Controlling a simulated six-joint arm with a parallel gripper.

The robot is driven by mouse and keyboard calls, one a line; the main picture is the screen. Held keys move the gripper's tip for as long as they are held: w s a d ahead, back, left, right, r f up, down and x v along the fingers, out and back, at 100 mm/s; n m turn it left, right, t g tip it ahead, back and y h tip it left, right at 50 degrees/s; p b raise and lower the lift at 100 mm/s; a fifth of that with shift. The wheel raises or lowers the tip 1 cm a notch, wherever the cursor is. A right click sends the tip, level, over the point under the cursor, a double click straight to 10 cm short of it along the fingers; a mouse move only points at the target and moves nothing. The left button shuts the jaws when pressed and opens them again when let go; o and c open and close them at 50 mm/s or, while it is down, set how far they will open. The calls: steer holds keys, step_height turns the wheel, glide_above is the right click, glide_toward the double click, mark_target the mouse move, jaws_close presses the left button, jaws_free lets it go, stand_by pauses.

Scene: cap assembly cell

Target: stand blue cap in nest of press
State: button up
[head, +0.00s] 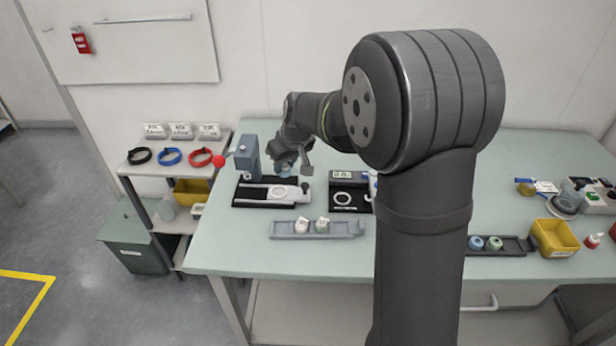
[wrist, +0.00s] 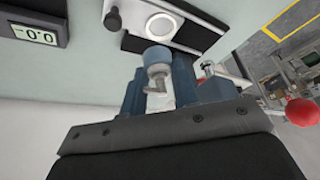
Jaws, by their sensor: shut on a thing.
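My gripper (head: 288,158) is shut on the blue cap (head: 284,171), in front of the press and above its base. In the wrist view, the blue cap (wrist: 158,55) sits between the fingertips of the gripper (wrist: 158,80), with a pale grey part below its blue band. The press (head: 247,156) is a blue-grey column with a red ball lever, on a black base. Its pale slide carries the round nest (head: 281,192). The nest ring also shows in the wrist view (wrist: 162,27), just beyond the cap and apart from it in the picture. The cap's height above it is hard to tell.
A scale (head: 345,198) stands right of the press. A grey tray (head: 347,229) in front holds a white and a green-marked cap. A dark tray (head: 513,245) and yellow bin (head: 555,237) are at the right. The red lever ball (wrist: 302,112) is near the gripper.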

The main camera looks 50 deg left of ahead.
steer(key=shift+s+x, duration=0.2)
steer(key=shift+x, duration=1.7)
steer(key=shift+s+x, duration=0.15)
steer(key=shift+x, duration=1.75)
steer(key=shift+f, duration=0.35)
steer(key=shift+f, duration=0.3)
steer(key=shift+f, duration=0.1)
steer(key=o, duration=0.8)
steer(key=shift+c, duration=0.2)
step_height(320, 180, up, 7)
